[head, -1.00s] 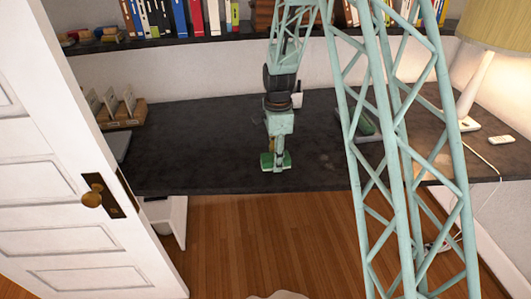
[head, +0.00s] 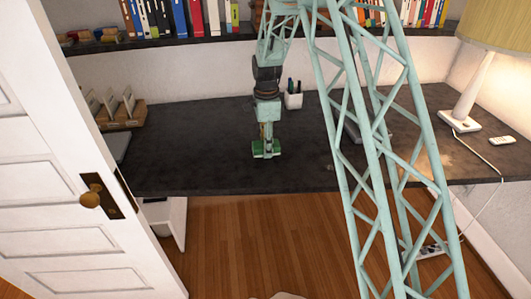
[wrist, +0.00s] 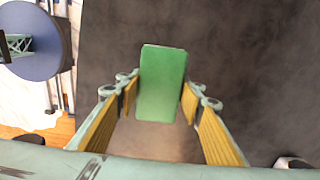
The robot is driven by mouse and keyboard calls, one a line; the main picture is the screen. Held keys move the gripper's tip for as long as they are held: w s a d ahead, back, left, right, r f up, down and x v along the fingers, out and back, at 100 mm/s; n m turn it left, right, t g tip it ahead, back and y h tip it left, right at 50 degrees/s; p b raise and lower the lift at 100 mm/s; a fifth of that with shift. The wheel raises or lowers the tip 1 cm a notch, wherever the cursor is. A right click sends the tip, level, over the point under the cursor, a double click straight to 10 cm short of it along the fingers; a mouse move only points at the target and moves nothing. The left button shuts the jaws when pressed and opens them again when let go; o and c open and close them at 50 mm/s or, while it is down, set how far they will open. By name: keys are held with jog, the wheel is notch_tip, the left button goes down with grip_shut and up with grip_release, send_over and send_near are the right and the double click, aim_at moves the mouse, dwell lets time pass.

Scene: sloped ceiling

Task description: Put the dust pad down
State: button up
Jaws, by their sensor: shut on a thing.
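The dust pad is a green block in my gripper. In the head view the dust pad (head: 258,151) is over the dark desk (head: 200,150), in front of the pen cup. I cannot tell whether it touches the desk. In the wrist view the dust pad (wrist: 162,83) stands lengthwise between the two yellow-lined fingers of my gripper (wrist: 158,102). My gripper (head: 267,154) is shut on it and points down at the desk.
A white pen cup (head: 293,100) stands behind my gripper. A wooden file holder (head: 122,112) is at the left, a lamp (head: 470,95) and remote (head: 502,140) at the right. An open door (head: 75,180) is in front left. The desk's left middle is clear.

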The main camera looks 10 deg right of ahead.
jog(key=shift+w, duration=0.1)
jog(key=shift+w, duration=0.25)
jog(key=shift+w+f+b, duration=0.1)
jog(key=shift+f+b, duration=0.45)
jog(key=shift+f, duration=1.25)
jog(key=shift+f, duration=0.15)
jog(key=o, duration=0.9)
notch_tip(320, 180, up, 11)
jog(key=shift+f+p, duration=0.1)
jog(key=shift+p, duration=0.85)
jog(key=shift+r, duration=0.8)
